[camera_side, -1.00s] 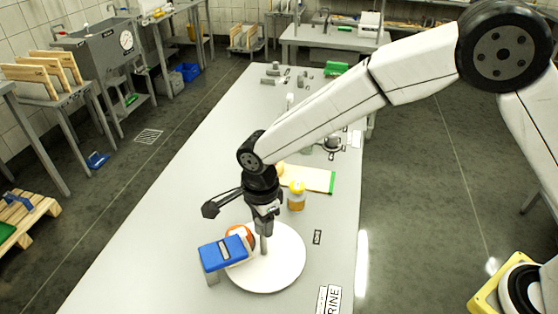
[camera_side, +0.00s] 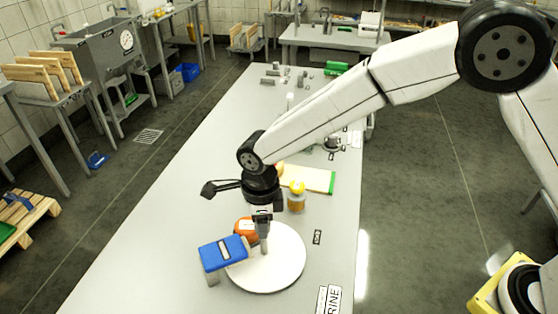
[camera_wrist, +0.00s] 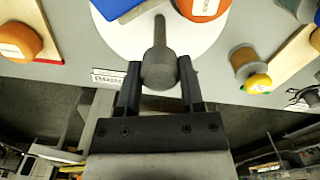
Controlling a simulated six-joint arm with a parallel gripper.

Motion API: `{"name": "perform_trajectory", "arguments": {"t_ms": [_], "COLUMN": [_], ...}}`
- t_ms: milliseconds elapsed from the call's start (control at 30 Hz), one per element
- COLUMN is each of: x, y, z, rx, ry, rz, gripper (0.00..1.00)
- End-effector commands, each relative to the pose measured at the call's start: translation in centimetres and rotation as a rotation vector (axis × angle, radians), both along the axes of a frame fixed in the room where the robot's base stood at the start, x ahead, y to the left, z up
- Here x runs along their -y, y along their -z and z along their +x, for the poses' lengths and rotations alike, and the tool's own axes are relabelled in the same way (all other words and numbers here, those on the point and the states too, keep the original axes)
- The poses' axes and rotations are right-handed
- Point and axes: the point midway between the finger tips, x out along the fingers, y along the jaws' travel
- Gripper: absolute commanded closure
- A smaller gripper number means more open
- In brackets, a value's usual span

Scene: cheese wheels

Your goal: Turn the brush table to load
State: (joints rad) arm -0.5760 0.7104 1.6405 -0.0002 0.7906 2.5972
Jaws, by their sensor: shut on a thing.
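The brush table is a white round disc (camera_side: 285,275) near the front of the long grey table; it also shows in the wrist view (camera_wrist: 212,36). An upright grey peg with a rounded knob (camera_wrist: 158,70) stands at the disc. My gripper (camera_side: 264,232) is over the disc, pointing down, with its two black fingers (camera_wrist: 158,78) shut on the knob. An orange cheese wheel (camera_side: 241,224) with a pale label sits at the disc's far left, partly hidden by the blue block; it shows in the wrist view (camera_wrist: 203,7). The blue block (camera_side: 222,252) overhangs the disc's left side on a grey support.
A green-edged board (camera_side: 315,180) lies farther back. Another orange wheel (camera_wrist: 18,42) shows at the wrist view's left. Small plates with lettering (camera_side: 328,300) lie along the right edge. The table's left side is clear.

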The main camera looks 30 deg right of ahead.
Motion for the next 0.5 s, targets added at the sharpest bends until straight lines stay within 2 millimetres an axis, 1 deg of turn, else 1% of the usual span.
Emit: {"name": "perform_trajectory", "arguments": {"t_ms": [500], "x": [0.01], "y": [-0.06], "z": [0.03], "rx": [0.001], "ry": [0.255], "rz": [0.0], "gripper": [1.0]}}
